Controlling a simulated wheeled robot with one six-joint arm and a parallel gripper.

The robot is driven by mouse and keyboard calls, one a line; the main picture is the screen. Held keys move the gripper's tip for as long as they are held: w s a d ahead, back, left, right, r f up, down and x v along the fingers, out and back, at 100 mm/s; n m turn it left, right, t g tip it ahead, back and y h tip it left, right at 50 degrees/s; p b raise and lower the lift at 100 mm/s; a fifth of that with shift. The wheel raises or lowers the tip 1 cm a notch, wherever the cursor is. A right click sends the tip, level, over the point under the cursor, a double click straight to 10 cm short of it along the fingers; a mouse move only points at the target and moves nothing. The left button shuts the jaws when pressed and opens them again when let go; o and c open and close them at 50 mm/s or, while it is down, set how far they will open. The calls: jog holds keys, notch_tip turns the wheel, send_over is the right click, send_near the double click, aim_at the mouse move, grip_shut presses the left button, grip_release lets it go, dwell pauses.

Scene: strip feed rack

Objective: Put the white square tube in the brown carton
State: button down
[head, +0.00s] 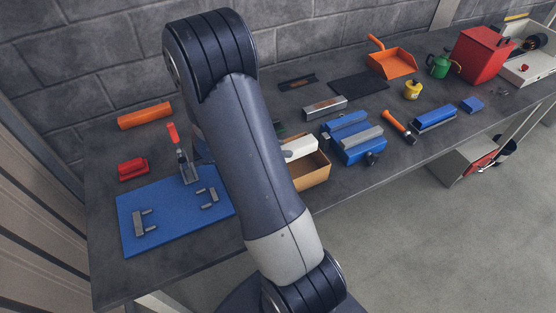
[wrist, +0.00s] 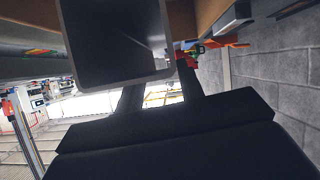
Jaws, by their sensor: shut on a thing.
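The white square tube (head: 300,149) shows partly from behind my arm, over the open top of the brown carton (head: 318,175) in the head view. In the wrist view the tube's open end (wrist: 170,72) is close up, with a pale rim and dark inside. My gripper (wrist: 157,88) is shut on the tube. Brown carton walls (wrist: 207,14) show just beyond the tube. I cannot tell whether the tube touches the carton or its floor. My arm hides the gripper and the carton's left part in the head view.
A blue vise-like block (head: 358,140) stands close to the carton's right. A blue board (head: 165,222) with a red-handled clamp (head: 184,160) lies to the left. An orange-handled hammer (head: 399,126) lies farther right. The grey bench's front edge runs close by the carton.

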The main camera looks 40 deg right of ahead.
jog(key=shift+f, duration=2.5)
jog(key=shift+f, duration=0.1)
jog(key=shift+f, duration=0.4)
jog(key=shift+f, duration=0.1)
jog(key=c, duration=0.9)
grip_release()
jog(key=v, duration=0.6)
jog(key=r+b+v, duration=0.1)
jog(key=v, duration=0.5)
jog(key=shift+w+b, duration=0.1)
jog(key=shift+b, duration=0.2)
jog(key=shift+d, duration=0.1)
